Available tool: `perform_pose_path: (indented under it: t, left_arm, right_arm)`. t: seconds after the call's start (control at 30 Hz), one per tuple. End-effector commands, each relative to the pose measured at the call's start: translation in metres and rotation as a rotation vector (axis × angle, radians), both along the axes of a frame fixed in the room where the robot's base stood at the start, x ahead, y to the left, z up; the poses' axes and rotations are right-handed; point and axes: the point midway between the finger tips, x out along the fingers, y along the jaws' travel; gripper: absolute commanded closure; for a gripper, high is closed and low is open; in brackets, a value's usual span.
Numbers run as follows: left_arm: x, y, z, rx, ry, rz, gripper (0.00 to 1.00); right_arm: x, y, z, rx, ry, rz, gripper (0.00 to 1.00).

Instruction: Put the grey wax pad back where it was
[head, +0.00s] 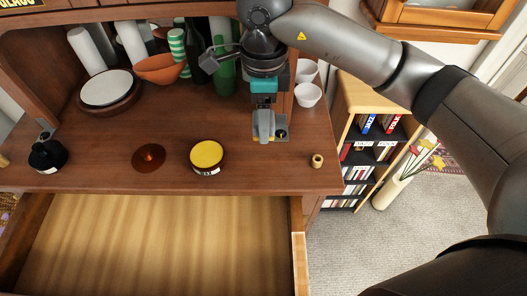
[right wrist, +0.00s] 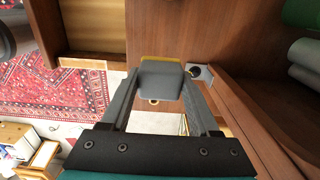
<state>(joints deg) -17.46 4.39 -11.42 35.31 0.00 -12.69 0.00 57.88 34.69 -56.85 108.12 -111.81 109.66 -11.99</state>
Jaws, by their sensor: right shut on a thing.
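My right gripper (head: 265,128) is over the right part of the brown desk top (head: 235,125), fingers pointing down. It is shut on the grey wax pad, a small grey block with a yellow edge. In the right wrist view the pad (right wrist: 160,80) sits between the two fingers of my right gripper (right wrist: 158,88). Whether the pad touches the desk top I cannot tell. A small grey plate with a dark round part (head: 282,134) is right beside the pad; it also shows in the right wrist view (right wrist: 201,73). My left gripper is not in view.
A small wooden ring (head: 317,160) lies near the right edge. Bowls, bottles and cups line the back. The open drawer (head: 160,245) below looks empty.

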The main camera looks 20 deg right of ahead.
Motion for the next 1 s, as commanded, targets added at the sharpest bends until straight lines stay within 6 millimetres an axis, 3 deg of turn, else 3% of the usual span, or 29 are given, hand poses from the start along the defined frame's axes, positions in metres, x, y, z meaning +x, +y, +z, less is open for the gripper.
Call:
perform_pose_path:
  t: [0.1, 0.27, 0.47, 0.73, 1.0]
  left_arm:
    - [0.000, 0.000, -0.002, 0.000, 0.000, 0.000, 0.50]
    - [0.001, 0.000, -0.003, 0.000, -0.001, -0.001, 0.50]
    - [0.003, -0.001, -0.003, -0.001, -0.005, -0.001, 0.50]
    - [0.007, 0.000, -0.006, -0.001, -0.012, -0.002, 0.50]
    - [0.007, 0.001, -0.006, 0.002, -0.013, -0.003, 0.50]
  right_arm:
    - [-0.001, 0.000, -0.033, -0.001, 0.006, 0.000, 0.83]
    - [-0.001, 0.000, -0.061, 0.000, 0.002, 0.000, 0.83]
    - [0.000, 0.000, -0.073, 0.000, 0.001, 0.000, 0.83]
    - [0.000, 0.000, -0.110, 0.000, 0.002, 0.001, 0.83]
    - [0.000, 0.000, -0.112, 0.000, -0.001, 0.001, 0.83]
